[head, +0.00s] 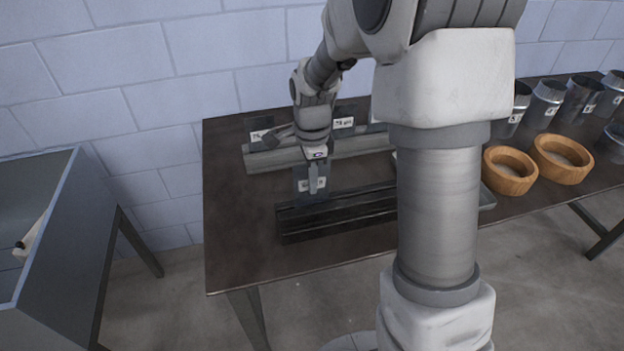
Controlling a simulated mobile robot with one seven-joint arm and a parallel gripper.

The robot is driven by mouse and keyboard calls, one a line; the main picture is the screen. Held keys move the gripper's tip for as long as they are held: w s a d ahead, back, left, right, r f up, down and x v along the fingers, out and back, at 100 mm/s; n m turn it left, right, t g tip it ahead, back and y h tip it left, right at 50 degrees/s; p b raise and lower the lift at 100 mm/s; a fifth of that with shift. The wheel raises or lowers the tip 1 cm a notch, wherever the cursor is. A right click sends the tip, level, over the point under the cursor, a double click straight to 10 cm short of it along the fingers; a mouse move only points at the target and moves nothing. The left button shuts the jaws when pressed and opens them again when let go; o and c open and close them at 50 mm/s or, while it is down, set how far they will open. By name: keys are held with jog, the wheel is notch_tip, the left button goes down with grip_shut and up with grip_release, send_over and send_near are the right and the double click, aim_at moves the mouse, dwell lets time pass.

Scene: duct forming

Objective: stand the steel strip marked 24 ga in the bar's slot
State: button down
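My gripper (313,188) points down over the left part of the dark slotted bar (350,215) on the table. It appears shut on a dark steel strip (301,188), which stands upright between the fingers. The strip carries a white label, partly covered by a finger, so its marking cannot be read. The strip's lower edge is at the bar's back edge in this view; I cannot tell whether it is above the slot or in it. My arm hides the bar's right end.
Behind, a grey rack (355,146) holds upright strips with white labels (343,122). To the right are two wooden bowls (508,185) (562,172), several metal cylinders (545,103) and a tray edge (487,198). A grey bin (62,240) stands left of the table (235,235). The table's front left is clear.

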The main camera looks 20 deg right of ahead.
jog(key=c, duration=1)
grip_release()
notch_tip(320, 180, up, 18)
jog(key=p, duration=0.1)
jog(key=shift+f, duration=0.25)
jog(key=shift+s, duration=0.1)
jog(key=s+r+n+t, duration=0.1)
jog(key=s+n+t, duration=0.4)
jog(key=s+n, duration=1.3)
jog(key=shift+s+r+t, duration=0.2)
jog(key=shift+s+t, duration=0.1)
jog(key=shift+s, duration=0.85)
